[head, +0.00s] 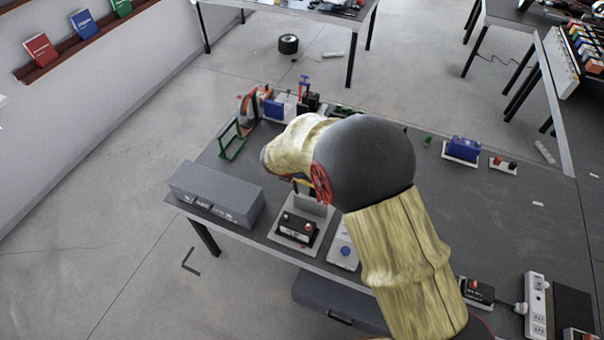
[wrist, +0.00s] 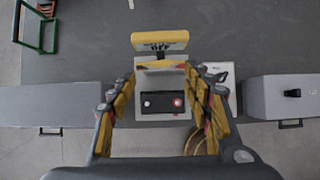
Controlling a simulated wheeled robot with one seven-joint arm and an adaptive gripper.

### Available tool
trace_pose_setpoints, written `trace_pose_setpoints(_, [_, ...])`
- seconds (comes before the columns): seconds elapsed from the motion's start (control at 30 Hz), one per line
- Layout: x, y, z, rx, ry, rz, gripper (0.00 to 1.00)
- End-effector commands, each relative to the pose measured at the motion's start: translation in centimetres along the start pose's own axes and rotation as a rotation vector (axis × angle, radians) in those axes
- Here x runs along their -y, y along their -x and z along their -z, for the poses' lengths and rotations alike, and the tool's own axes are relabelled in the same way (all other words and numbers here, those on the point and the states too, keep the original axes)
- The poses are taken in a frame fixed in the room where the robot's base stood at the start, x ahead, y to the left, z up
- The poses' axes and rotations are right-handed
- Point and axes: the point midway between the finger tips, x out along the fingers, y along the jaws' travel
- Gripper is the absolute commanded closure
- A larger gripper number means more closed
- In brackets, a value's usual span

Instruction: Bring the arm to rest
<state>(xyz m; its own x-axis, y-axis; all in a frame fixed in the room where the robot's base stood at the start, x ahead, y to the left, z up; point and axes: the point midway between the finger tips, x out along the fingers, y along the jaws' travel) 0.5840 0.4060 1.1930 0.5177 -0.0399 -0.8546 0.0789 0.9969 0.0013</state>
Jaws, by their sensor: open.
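My arm (head: 400,250) reaches from the lower right over the grey table in the head view, bent at a dark rounded joint, with its end over the near-left part of the table. My gripper (wrist: 160,75) shows in the wrist view with its two yellow-and-black fingers spread apart and nothing held between them. In the head view the fingers are mostly hidden behind the arm. Below the open fingers is a black box with a red and a pale knob (wrist: 162,103) on a light base; it also shows in the head view (head: 296,228).
A grey box (head: 216,192) lies on the table's left edge. A green frame (head: 233,140) and small parts stand behind it. A blue block (head: 463,148) sits at the right. A power strip (head: 536,305) is at the lower right. The table's right middle is mostly clear.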

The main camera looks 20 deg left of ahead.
Motion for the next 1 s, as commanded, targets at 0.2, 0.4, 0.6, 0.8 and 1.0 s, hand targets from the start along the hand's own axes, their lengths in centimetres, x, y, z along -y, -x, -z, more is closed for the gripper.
trace_pose_setpoints(0.2, [0.0,0.6,0.0,0.000,0.000,0.000,0.50])
trace_pose_setpoints(0.4, [0.0,0.6,0.0,0.000,0.000,0.000,0.50])
trace_pose_setpoints(0.6, [0.0,0.6,0.0,0.000,0.000,0.000,0.50])
trace_pose_setpoints(0.8, [0.3,0.6,0.0,0.001,-0.112,0.013,0.50])
trace_pose_setpoints(1.0, [3.9,0.3,3.3,-0.048,-0.451,0.122,0.50])
